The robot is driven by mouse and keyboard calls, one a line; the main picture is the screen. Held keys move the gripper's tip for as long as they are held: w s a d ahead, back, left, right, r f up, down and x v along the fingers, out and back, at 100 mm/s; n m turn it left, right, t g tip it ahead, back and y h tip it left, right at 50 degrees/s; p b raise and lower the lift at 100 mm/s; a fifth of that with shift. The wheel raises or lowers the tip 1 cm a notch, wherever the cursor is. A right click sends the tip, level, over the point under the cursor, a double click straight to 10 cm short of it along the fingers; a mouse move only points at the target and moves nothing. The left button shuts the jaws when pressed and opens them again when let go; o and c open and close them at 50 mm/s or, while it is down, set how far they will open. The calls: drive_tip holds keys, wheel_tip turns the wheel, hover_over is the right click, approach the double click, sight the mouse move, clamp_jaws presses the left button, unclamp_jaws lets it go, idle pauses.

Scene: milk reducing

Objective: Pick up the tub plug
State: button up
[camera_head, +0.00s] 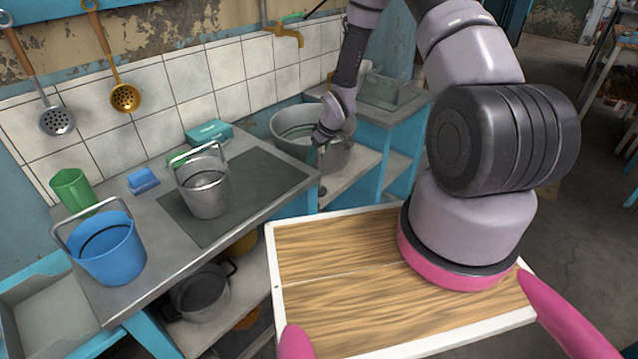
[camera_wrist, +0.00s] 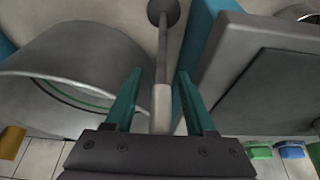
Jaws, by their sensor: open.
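The likely tub plug is a thin grey rod with a pale handle (camera_wrist: 161,108) and a dark round end (camera_wrist: 163,12). In the wrist view its handle lies between the teal fingers of my gripper (camera_wrist: 159,75), with a gap visible on both sides. My gripper is open and not closed on it. In the head view my gripper (camera_head: 317,160) points down between the metal tub and the counter, and a small dark round end (camera_head: 322,190) shows just below it. The rest of the plug is mostly hidden there.
The large metal tub (camera_head: 287,127) stands right beside my gripper; its rim also shows in the wrist view (camera_wrist: 75,72). The counter (camera_head: 160,255) is on the left, with a metal bucket (camera_head: 207,193) and a blue bucket (camera_head: 112,255). A tiled wall (camera_head: 190,80) rises behind.

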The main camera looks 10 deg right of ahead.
drive_tip(key=shift+c, duration=0.3)
clamp_jaws()
idle(1.1)
